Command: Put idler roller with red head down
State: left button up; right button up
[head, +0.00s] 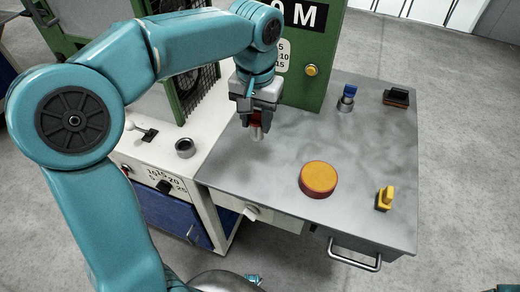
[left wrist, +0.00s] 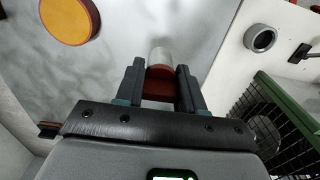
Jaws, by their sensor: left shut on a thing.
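My left gripper (head: 257,106) is over the left part of the grey metal table, near the green machine. It is shut on the idler roller with red head (head: 257,131), whose pale metal end points down. In the left wrist view the red head (left wrist: 159,82) sits between the two dark fingers of the gripper (left wrist: 160,84), with the pale cylinder beyond it. I cannot tell whether the roller's lower end touches the table (head: 265,180). My right gripper is not in view.
A round orange-topped disc (head: 319,178), a yellow part (head: 385,198), a blue-topped roller (head: 347,97) and a black-and-red block (head: 396,97) stand on the table. A grey ring (head: 185,148) sits on the white panel at left. The green machine (head: 312,60) rises behind. The table's middle is clear.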

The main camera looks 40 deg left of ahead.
pick_arm(q)
notch_tip(320, 180, down, 9)
jog(key=shift+f+b, duration=0.15)
jog(key=shift+b, duration=0.55)
jog(key=shift+f, duration=0.1)
jog(key=o, duration=1.1)
jog(key=shift+f, duration=0.1)
jog(key=shift+r, duration=0.3)
notch_tip(320, 180, up, 12)
jog(key=shift+f+p, duration=0.1)
jog(key=shift+p, duration=1.15)
jog(key=shift+s, duration=0.1)
